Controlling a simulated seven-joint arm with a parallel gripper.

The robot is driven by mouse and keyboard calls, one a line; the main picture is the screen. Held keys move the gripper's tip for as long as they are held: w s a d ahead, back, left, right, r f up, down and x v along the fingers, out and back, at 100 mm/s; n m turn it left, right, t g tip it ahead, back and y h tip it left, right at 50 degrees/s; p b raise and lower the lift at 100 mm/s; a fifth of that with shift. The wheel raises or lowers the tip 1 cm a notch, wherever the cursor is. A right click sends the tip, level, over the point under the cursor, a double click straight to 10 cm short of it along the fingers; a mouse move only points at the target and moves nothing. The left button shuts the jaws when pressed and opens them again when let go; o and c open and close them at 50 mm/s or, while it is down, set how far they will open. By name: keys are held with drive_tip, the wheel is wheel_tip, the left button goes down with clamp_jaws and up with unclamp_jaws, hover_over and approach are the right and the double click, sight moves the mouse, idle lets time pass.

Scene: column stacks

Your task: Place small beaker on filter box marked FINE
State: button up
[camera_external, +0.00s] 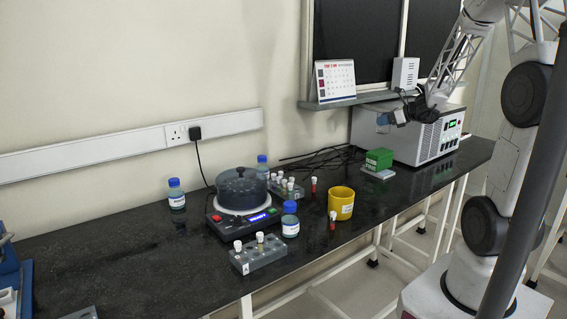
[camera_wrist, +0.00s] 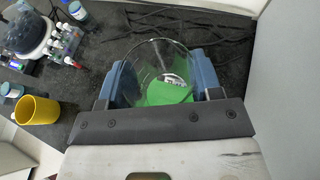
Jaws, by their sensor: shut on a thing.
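My gripper (camera_wrist: 163,84) is shut on a clear glass beaker (camera_wrist: 150,58), with a blue finger on each side of it. In the external view my gripper (camera_external: 392,117) is in the air above and slightly right of a green box (camera_external: 379,158). The beaker is hard to make out there. The green box has white lettering too small to read surely, and sits on a white item (camera_external: 378,173) on the bench. In the wrist view the green box (camera_wrist: 165,94) shows through and below the glass. The beaker and box appear apart.
A large white instrument (camera_external: 430,136) stands right behind the green box. Black cables (camera_external: 325,160) lie behind it to the left. A yellow cup (camera_external: 341,203), capped bottles, tube racks and a stirrer (camera_external: 242,215) stand further left. The dark bench front near the box is clear.

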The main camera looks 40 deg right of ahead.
sight(383, 129)
drive_tip(key=shift+f, duration=2.05)
drive_tip(key=shift+f, duration=2)
drive_tip(key=shift+f, duration=0.15)
drive_tip(key=o, duration=0.9)
drive_tip(key=shift+r, duration=0.2)
drive_tip(key=shift+v, duration=6)
